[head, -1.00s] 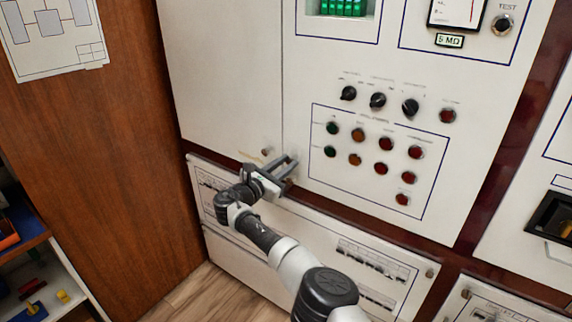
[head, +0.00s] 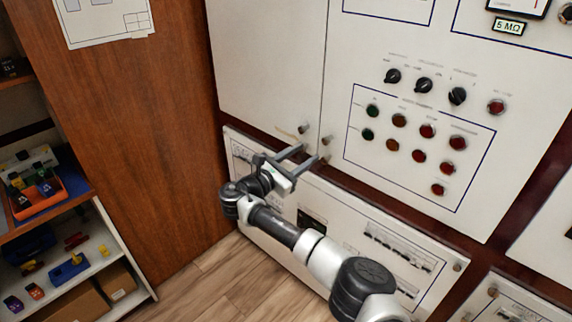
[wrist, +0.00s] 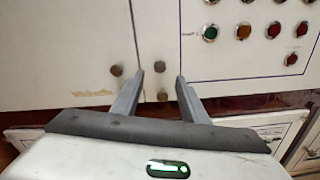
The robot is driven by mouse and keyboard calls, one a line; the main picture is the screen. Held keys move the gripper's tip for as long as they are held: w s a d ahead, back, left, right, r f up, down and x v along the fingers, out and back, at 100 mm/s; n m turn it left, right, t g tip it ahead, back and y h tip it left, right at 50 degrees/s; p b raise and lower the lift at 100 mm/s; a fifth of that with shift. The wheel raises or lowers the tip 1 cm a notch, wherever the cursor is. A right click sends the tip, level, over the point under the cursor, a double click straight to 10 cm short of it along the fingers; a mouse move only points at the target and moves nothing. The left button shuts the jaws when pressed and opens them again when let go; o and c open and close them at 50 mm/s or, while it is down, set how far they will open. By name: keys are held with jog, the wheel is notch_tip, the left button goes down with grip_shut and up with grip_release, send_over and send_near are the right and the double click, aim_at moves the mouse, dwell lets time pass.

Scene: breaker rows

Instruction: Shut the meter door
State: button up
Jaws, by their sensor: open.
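The white door with the meter (head: 400,60) fills the upper right in the head view and looks about flush with the plain white door (head: 265,60) to its left. I cannot tell whether a small gap is left at their seam. A small round knob (head: 326,141) sits at the meter door's lower left corner, and another knob-like part (head: 324,160) is just below it. My gripper (head: 309,153) is open and empty in front of this corner. In the wrist view, the upper knob (wrist: 160,67) and lower part (wrist: 162,96) show between its fingers; contact is unclear.
The plain door has its own knob (head: 304,128), just left of the seam. A lower panel (head: 385,240) with breaker rows lies under my arm. A brown wood wall (head: 140,150) and a shelf (head: 75,235) with small coloured items stand at left. Some wooden floor (head: 225,285) is clear.

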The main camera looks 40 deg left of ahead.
jog(key=s, duration=0.7)
jog(key=shift+s, duration=0.35)
jog(key=shift+r, duration=0.1)
